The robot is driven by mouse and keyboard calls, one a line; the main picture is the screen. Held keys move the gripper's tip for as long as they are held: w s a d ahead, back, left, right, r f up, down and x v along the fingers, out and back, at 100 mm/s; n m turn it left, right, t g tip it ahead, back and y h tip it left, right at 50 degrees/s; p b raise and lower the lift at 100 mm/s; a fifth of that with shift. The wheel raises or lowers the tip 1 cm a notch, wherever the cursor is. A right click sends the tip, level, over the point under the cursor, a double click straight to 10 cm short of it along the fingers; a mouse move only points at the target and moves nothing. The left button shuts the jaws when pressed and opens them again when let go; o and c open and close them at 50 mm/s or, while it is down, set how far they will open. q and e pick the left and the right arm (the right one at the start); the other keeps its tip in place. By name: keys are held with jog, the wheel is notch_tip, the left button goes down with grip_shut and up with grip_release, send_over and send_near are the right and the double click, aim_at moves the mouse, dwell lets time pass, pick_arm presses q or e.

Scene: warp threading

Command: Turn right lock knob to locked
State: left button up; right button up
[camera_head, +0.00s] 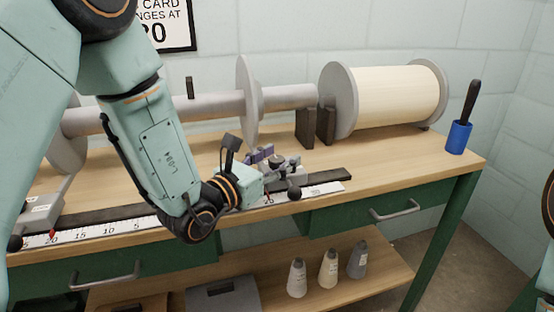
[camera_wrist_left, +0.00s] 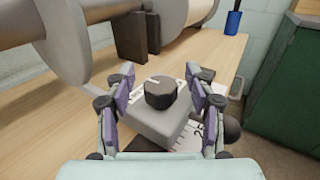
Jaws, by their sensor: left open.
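The right lock knob (camera_wrist_left: 160,92) is a dark round knob with a pale mark on top. It sits on a grey block (camera_wrist_left: 158,123) at the right end of the scale. My left gripper (camera_wrist_left: 168,84) is open, with its purple-padded fingers on either side of the knob and visible gaps between. In the head view the left gripper (camera_head: 277,160) reaches down over the block, and its fingers partly cover the knob. The knob's locked or unlocked labels are too small to read. My right gripper is not in view.
A dark ball handle (camera_head: 294,193) sticks out in front of the block. A ruler scale (camera_head: 325,188) runs along the bench edge. Behind stand a roller with a flange (camera_head: 247,100), dark supports (camera_head: 305,128), a cream spool (camera_head: 395,95) and a blue cup (camera_head: 458,138).

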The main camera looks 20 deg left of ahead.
pick_arm(q)
jog(key=shift+s, duration=0.1)
jog(key=shift+c, duration=0.3)
jog(key=c, duration=0.5)
grip_shut()
